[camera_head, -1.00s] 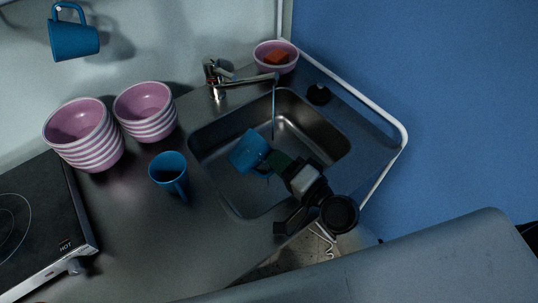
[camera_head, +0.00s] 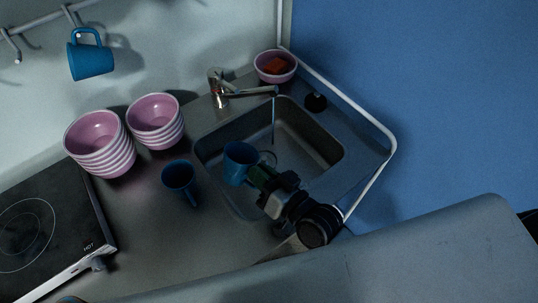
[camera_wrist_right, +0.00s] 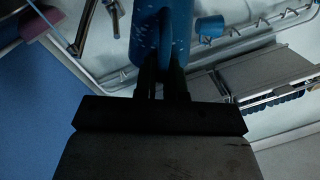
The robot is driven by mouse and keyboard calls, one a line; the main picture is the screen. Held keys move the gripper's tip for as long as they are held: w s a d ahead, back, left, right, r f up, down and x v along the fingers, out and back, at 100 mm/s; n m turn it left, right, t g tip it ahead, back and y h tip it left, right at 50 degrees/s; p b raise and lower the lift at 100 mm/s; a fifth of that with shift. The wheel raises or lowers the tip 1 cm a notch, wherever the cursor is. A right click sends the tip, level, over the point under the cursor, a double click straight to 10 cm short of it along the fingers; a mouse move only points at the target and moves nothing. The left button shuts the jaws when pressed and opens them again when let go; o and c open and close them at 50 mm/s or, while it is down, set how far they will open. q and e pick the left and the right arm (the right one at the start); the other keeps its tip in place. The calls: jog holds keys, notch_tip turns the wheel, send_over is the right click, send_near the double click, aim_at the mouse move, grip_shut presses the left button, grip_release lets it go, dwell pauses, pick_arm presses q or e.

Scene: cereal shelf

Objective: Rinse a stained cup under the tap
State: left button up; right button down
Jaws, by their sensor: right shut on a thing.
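My right gripper (camera_head: 258,172) is shut on a blue cup (camera_head: 238,160) and holds it over the left part of the sink. The cup looks nearly upright in the head view. In the wrist view the held cup (camera_wrist_right: 166,36) is close up between the fingers, with pale specks on its blue side. The tap (camera_head: 222,93) stands behind the sink (camera_head: 310,140). A thin water stream (camera_head: 274,118) falls from its spout, to the right of the cup and apart from it. The cup's inside is too dark to judge. My left gripper is not in view.
A second blue cup (camera_head: 179,177) stands on the counter left of the sink. Two stacks of pink bowls (camera_head: 100,150) are behind it. A pink bowl (camera_head: 275,68) holds a red-orange thing. A blue cup (camera_head: 91,58) hangs from a rail. A hob (camera_head: 60,225) lies left.

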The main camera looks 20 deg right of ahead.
pick_arm(q)
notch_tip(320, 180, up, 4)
jog(key=p, duration=0.3)
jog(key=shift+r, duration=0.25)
pick_arm(e)
jog(key=a+n, duration=0.1)
jog(key=s+a+n, duration=0.1)
jog(key=n, duration=0.1)
jog(key=s+a+r+n, duration=0.1)
jog(key=a+n, duration=0.1)
jog(key=shift+s, duration=0.1)
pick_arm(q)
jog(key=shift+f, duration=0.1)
pick_arm(e)
jog(key=shift+d, duration=0.1)
pick_arm(q)
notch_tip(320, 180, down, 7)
jog(key=b, duration=0.6)
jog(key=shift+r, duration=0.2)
pick_arm(e)
jog(key=w+d+r+m+t+h, duration=0.1)
jog(key=d+m+h, duration=0.4)
jog(key=d, duration=1)
jog(key=t+h, duration=0.1)
jog(key=h, duration=0.2)
jog(key=shift+w+d+r+m+h, duration=0.25)
jog(key=shift+d+r+m+h, duration=0.1)
jog(key=shift+d+m+h, duration=0.05)
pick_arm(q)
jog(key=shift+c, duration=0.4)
